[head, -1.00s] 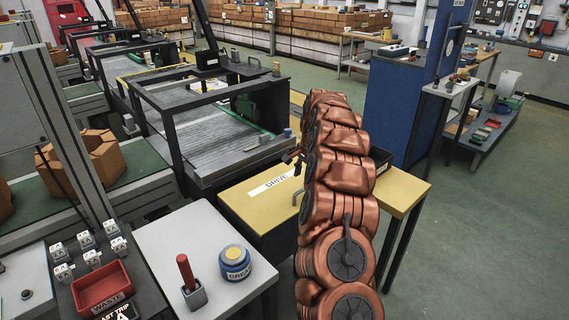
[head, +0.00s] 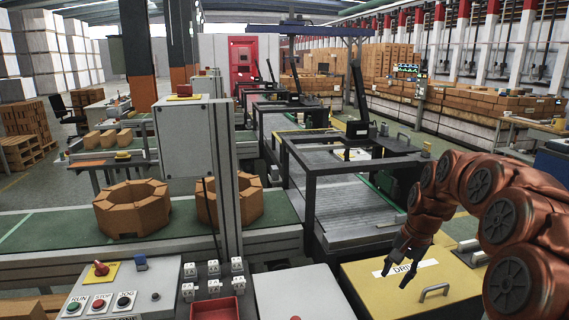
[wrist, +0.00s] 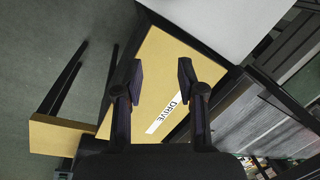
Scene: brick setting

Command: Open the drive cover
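The drive cover (head: 373,302) is a flat yellow panel with a white DRIVE label (head: 410,267), at the lower right of the head view. It lies level. A grey bar handle (head: 433,291) stands on its near right part. My gripper (head: 396,276) points down over the label side of the cover, left of the handle. In the wrist view my gripper (wrist: 161,72) has its two dark fingers wide apart with nothing between them. The yellow cover (wrist: 165,58) and label (wrist: 167,112) show beneath the fingers. I see no handle in the wrist view.
A dark-framed conveyor machine (head: 350,200) stands behind the cover. A pale table (head: 300,292) is to its left, with a red tray (head: 217,309) and a button panel (head: 105,292) further left. Brown brick rings (head: 133,208) sit on the green belt.

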